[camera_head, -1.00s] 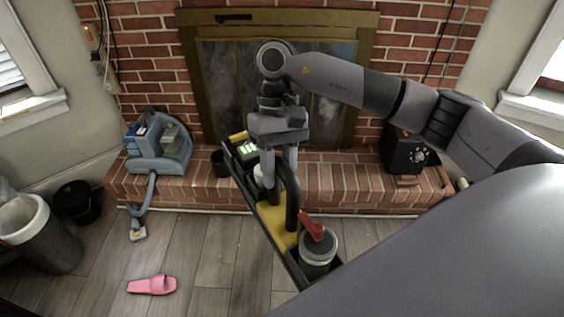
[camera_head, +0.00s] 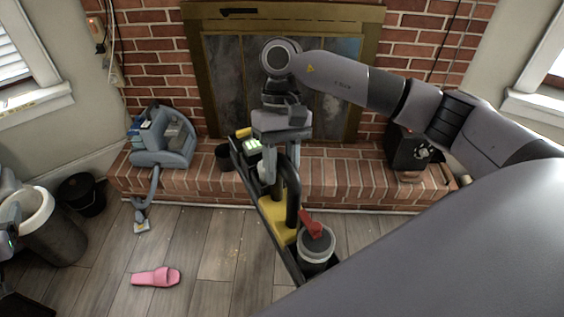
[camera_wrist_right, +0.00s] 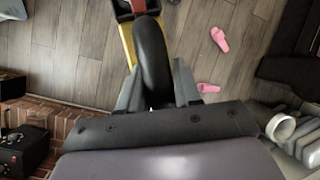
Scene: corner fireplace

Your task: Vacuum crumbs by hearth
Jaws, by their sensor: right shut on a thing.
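The handle also shows between the fingers in the right wrist view (camera_wrist_right: 152,60). The caddy carries a grey canister with a red part (camera_head: 316,243) and smaller items. A blue-grey vacuum-like machine (camera_head: 172,152) sits on the left of the brick hearth (camera_head: 338,178), its hose and nozzle (camera_head: 141,222) reaching the floor. Faint pale specks, perhaps crumbs (camera_head: 234,246), lie left of the caddy. My left gripper is not clearly seen.
A pink slipper (camera_head: 156,276) lies on the wooden floor. A grey bin (camera_head: 52,236) and a black bucket (camera_head: 82,194) stand at left. A small dark pot (camera_head: 224,158) and a black box (camera_head: 404,150) are on the hearth. Floor between slipper and caddy is open.

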